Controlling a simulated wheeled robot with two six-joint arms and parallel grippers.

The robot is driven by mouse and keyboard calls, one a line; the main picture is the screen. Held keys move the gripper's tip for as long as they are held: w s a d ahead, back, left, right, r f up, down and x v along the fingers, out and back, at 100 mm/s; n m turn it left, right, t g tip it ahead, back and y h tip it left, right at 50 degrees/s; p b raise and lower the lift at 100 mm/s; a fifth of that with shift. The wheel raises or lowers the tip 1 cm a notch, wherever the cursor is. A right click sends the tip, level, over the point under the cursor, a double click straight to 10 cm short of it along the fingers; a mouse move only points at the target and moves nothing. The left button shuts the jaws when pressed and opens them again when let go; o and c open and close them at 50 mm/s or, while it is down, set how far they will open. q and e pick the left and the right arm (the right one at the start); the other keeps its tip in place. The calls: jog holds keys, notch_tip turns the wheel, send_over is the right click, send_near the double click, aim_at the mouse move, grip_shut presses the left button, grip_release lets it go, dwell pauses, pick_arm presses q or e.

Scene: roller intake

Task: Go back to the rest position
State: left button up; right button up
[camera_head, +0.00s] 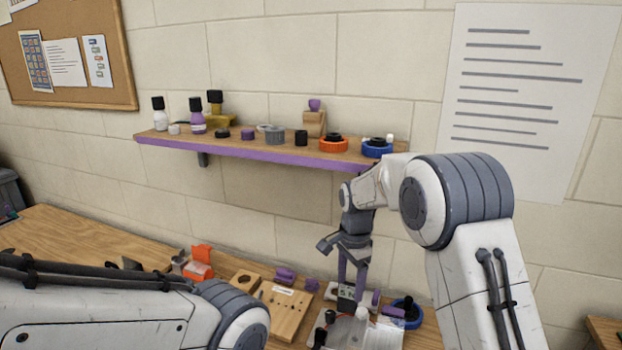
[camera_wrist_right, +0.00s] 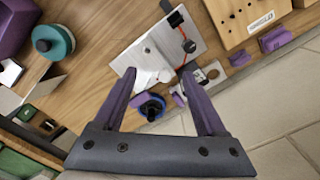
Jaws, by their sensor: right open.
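My right gripper (camera_head: 352,283) points down above the workbench, below the right end of the wall shelf. Its two purple fingers are apart in the right wrist view (camera_wrist_right: 158,82), and I see nothing held between them. Past the fingertips in that view lie a silver metal plate (camera_wrist_right: 150,55) and a blue ring with a dark knob (camera_wrist_right: 152,106). My left arm crosses the lower left of the head view; its gripper is out of the picture.
The workbench (camera_head: 80,250) carries a wooden block with holes (camera_head: 283,312), an orange part (camera_head: 200,262) and purple pieces (camera_head: 285,276).

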jog(key=s+a+r+n, duration=0.5)
jog(key=s+a+n, duration=0.1)
jog(key=s, duration=0.4)
jog(key=s+n, duration=1.4)
jog(key=s, duration=1)
jog(key=shift+a+r+y, duration=0.15)
jog(key=shift+y, duration=0.25)
